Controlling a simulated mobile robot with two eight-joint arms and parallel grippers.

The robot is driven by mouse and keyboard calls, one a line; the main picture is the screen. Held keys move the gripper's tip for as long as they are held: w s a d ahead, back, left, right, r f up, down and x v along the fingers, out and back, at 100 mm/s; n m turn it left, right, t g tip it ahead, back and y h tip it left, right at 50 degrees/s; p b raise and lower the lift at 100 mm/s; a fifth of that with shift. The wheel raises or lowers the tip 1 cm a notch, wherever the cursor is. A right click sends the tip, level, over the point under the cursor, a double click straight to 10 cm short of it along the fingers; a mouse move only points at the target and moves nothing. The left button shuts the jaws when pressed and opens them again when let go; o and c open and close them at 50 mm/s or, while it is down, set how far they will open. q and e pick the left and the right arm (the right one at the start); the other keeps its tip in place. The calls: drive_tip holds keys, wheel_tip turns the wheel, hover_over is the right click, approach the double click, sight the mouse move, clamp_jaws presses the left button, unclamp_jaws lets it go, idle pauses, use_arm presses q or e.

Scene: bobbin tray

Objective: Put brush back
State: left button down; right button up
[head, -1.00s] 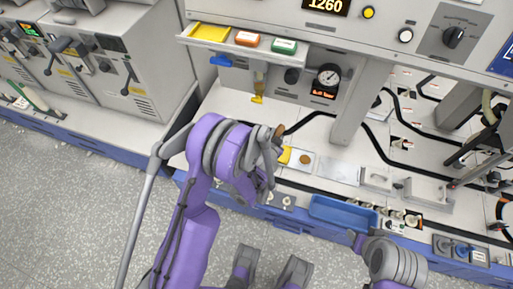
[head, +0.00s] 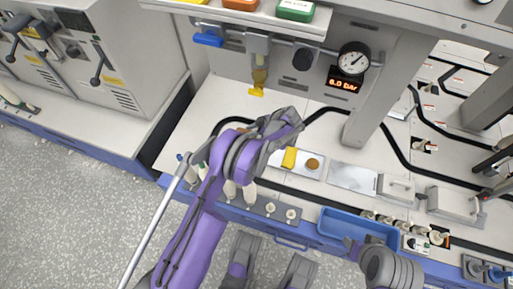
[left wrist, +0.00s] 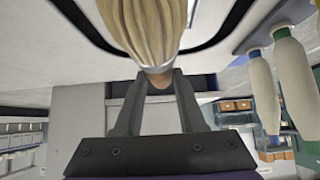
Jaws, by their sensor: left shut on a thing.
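My left gripper (left wrist: 155,88) is shut on the brush. In the left wrist view the brush's pale bristles (left wrist: 150,28) point up out of the frame, and a short part of its handle shows between the fingers. In the head view the left gripper (head: 288,120) is above the white worktop, left of and behind the small tray (head: 330,168) with the yellow block. The wrist hides most of the brush there; a small brown piece beside the wrist may be its handle.
A blue bin (head: 345,224) stands at the bench's front edge. White bobbins (head: 250,194) stand near my left forearm. A yellow-tipped tool (head: 257,88) and a blue piece (head: 207,39) hang from the rail below the shelf. A pressure gauge (head: 353,58) is behind.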

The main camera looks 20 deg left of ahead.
use_arm(q)
wheel_tip(320, 180, down, 10)
drive_tip(key=b, duration=0.2)
drive_tip(key=shift+r+b, duration=0.2)
drive_tip(key=shift+b, duration=0.2)
drive_tip(key=c, duration=0.5)
unclamp_jaws()
drive_tip(key=shift+f, duration=0.1)
drive_tip(key=p+v, duration=0.1)
drive_tip(key=v, duration=0.4)
drive_tip(key=p+v, duration=0.2)
drive_tip(key=v, duration=0.3)
drive_tip(key=shift+d, duration=0.5)
